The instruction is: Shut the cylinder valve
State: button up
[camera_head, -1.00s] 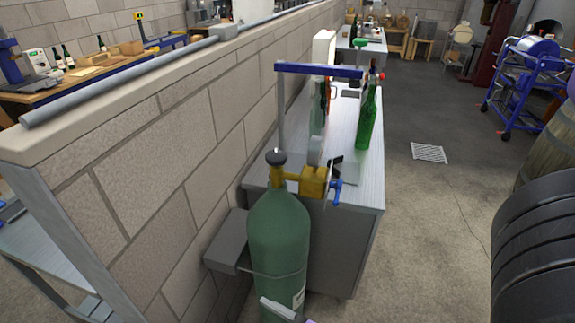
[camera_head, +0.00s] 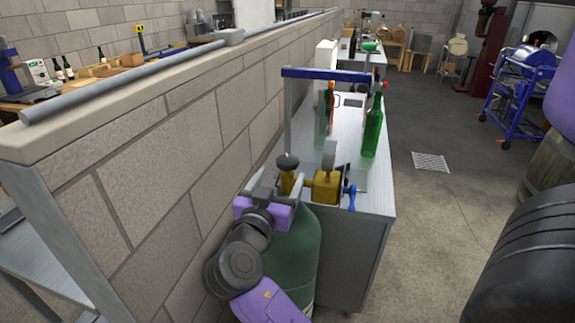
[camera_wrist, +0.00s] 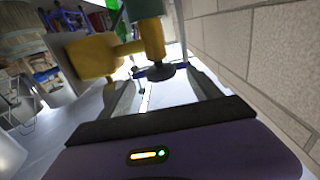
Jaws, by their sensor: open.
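The green cylinder (camera_head: 300,245) stands beside the block wall, partly hidden by my arm in the head view. Its brass valve (camera_head: 287,183) has a dark round handwheel (camera_head: 288,161) on top. My gripper (camera_head: 281,178) is at the valve, just left of and below the handwheel in the head view. The handwheel also shows in the wrist view (camera_wrist: 160,73), between the tips of my open fingers (camera_wrist: 163,80). The brass valve (camera_wrist: 151,38) is just above it there. I cannot tell whether a finger touches it. Nothing is held.
A brass regulator (camera_head: 325,188) with a round gauge and blue lever adjoins the valve's right side. A metal bench (camera_head: 375,195) with green bottles (camera_head: 372,128) stands behind. The block wall (camera_head: 150,150) is close on the left.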

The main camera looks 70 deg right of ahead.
aim_at(284, 171)
jog(key=d, duration=0.3)
jog(key=d+p, duration=0.1)
jog(key=d, duration=0.2)
jog(key=shift+w+d+p, duration=0.2)
jog(key=shift+d+p, duration=0.1)
jog(key=shift+d, duration=0.05)
jog(key=shift+c, duration=0.4)
jog(key=c, duration=1.3)
jog(key=shift+o, duration=0.2)
jog(key=shift+f, duration=0.1)
